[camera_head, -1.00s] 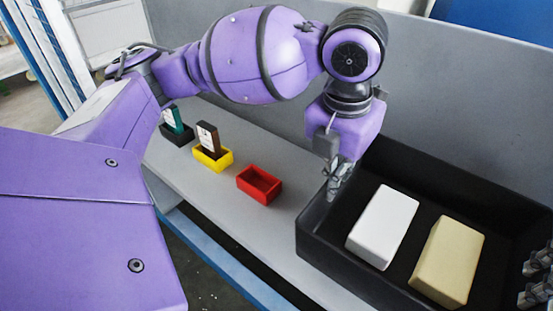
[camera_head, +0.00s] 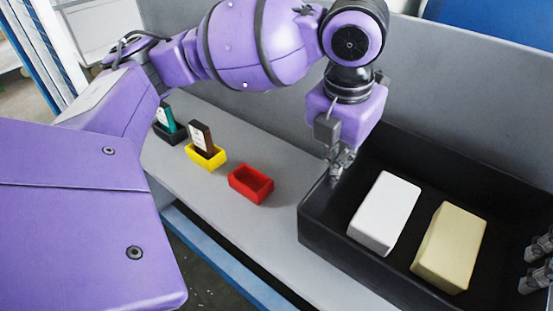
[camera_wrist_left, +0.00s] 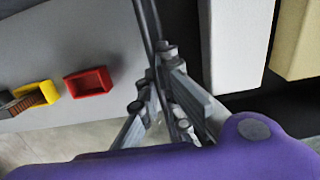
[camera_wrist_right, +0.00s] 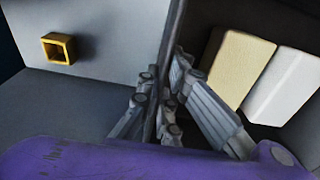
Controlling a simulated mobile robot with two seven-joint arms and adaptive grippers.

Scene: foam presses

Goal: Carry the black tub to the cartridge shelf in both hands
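The black tub (camera_head: 335,240) is an open box at the right of the head view, holding a white block (camera_head: 384,213) and a cream block (camera_head: 449,248). My left gripper (camera_head: 341,164) is shut on its left wall; in the left wrist view the wall (camera_wrist_left: 147,22) runs between the fingers. My right gripper (camera_head: 539,262) is at the right edge of the head view. In the right wrist view its fingers (camera_wrist_right: 156,98) close on the opposite wall (camera_wrist_right: 172,30). I cannot identify the cartridge shelf in these views.
On the grey bench (camera_head: 215,213) left of the tub stand a red bin (camera_head: 251,184), a yellow bin (camera_head: 206,155) with a brown cartridge, and a dark bin (camera_head: 170,132) with a teal one. A grey panel rises behind. A yellow hollow square (camera_wrist_right: 58,48) shows in the right wrist view.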

